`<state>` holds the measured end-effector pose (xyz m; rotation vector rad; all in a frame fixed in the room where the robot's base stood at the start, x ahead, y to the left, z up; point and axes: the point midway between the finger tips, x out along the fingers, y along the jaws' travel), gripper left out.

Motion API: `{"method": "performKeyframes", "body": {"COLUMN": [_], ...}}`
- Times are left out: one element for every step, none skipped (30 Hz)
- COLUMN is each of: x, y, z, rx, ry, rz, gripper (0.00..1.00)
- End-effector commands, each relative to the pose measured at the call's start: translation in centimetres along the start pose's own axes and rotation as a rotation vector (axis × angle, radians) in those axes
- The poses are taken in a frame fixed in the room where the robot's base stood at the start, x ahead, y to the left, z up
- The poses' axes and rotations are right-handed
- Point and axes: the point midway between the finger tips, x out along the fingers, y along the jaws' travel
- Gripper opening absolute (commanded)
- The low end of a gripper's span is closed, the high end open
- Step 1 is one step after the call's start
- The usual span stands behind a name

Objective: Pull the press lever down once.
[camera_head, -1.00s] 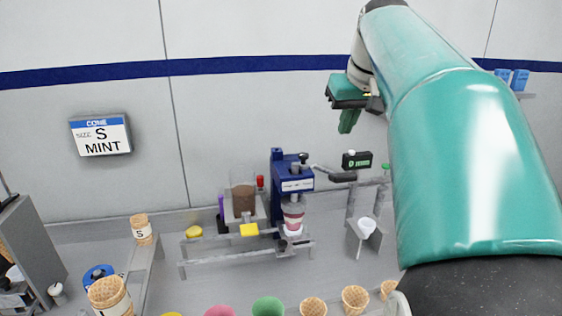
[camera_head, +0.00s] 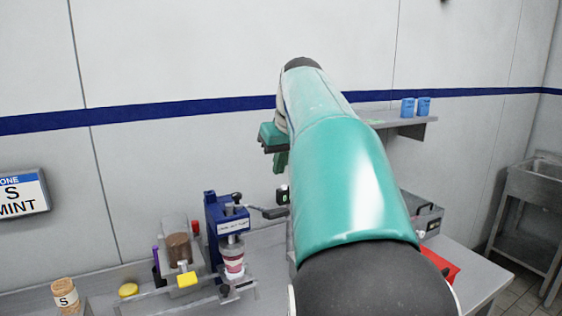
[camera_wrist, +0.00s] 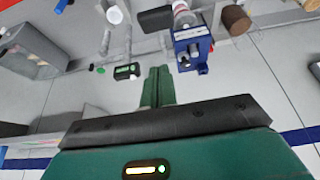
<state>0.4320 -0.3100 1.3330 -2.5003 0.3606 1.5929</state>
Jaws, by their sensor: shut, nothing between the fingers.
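The blue press (camera_head: 228,232) stands on the counter at lower centre-left in the head view; it also shows in the wrist view (camera_wrist: 192,48). Its lever sticks out to the right and ends in a dark handle (camera_head: 275,213), which appears as a dark block in the wrist view (camera_wrist: 156,20). A pink and white cup (camera_head: 232,262) stands under the press head. My gripper (camera_head: 281,170) is above the handle in the head picture, green fingers pointing down. In the wrist view, the fingers (camera_wrist: 157,76) are together and empty, with the handle visible beyond them, apart from them.
A small dark box with a green display (camera_wrist: 127,71) is near the lever. A brown-filled container (camera_head: 179,248) stands left of the press. A wall shelf (camera_head: 418,122) holds blue boxes, right of my arm. My arm hides part of the counter.

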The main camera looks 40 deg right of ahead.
Motion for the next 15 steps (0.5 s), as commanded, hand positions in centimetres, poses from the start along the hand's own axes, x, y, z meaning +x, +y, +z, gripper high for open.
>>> {"method": "performKeyframes", "body": {"x": [1.1,1.7,2.5,3.1,3.7,4.5,5.1,5.7,6.5,6.6,6.9,7.3,7.6,7.9,8.2], "y": [-0.1,-0.1,-0.2,-0.2,-0.2,-0.3,-0.3,-0.3,-0.3,-0.3,-0.3,-0.3,-0.3,-0.3,-0.3], "z": [0.1,0.1,0.1,0.1,0.1,0.1,0.1,0.1,0.1,0.6,1.0,1.4,1.7,1.9,2.2], "rx": [-0.001,-0.001,-0.001,-0.001,-0.001,-0.001,-0.001,-0.001,-0.001,0.0,0.001,0.001,0.0,0.0,-0.001], "ry": [-0.003,-0.003,-0.003,-0.003,-0.002,-0.003,-0.002,-0.003,-0.003,-0.002,-0.001,-0.001,-0.001,-0.001,0.0], "rz": [-0.002,-0.002,-0.002,-0.002,-0.002,-0.002,-0.002,-0.002,-0.002,-0.001,0.0,-0.001,0.0,-0.001,-0.001], "gripper": [0.0,0.0,0.0,0.0,0.0,0.0,0.0,0.0,0.0,0.0,0.0,0.0,0.0,0.0,0.0]}}
